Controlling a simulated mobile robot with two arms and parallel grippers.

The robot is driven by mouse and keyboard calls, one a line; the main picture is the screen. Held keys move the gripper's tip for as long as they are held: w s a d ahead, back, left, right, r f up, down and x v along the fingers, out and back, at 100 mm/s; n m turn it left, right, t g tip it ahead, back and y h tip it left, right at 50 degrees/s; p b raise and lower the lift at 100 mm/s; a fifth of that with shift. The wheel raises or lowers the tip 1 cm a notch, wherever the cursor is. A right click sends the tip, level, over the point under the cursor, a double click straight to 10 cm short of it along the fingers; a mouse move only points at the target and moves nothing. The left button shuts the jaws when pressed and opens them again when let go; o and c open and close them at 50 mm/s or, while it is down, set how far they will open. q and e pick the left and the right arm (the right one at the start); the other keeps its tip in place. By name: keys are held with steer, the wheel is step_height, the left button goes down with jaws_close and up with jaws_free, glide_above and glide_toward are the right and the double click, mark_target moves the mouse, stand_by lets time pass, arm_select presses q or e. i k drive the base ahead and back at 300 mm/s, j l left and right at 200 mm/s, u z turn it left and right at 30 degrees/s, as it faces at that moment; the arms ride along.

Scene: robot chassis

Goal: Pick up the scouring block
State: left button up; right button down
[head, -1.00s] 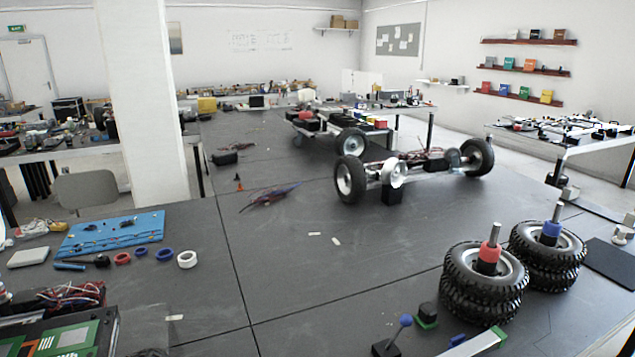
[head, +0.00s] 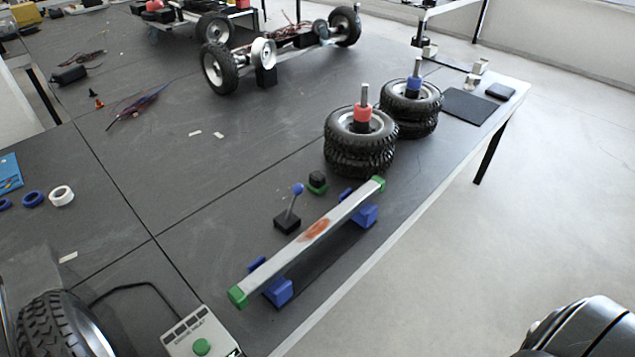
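A small dark block with a green base (head: 317,182), which looks like the scouring block, stands on the grey table. It is just behind the long metal bar and in front of the tyre stack with the red collar. The metal bar (head: 290,250) has green end caps and a rust-brown patch near its middle. It rests on two blue supports (head: 364,215). Neither of my grippers shows in the head view.
A blue-knobbed lever on a black base (head: 287,222) stands left of the block. Tyre stacks (head: 360,150) (head: 411,108) stand behind it. A control box with a green button (head: 201,345) and a tyre (head: 60,330) are at the lower left.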

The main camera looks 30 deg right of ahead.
mark_target(316, 180)
steer(key=l+u, duration=0.15)
steer(key=u, duration=0.3)
steer(key=l+u, duration=0.25)
steer(key=l, duration=0.25)
steer(key=l+u, duration=0.2)
steer(key=l, duration=0.35)
steer(key=k+l+u, duration=0.25)
steer(key=l, duration=0.25)
steer(key=i, duration=0.1)
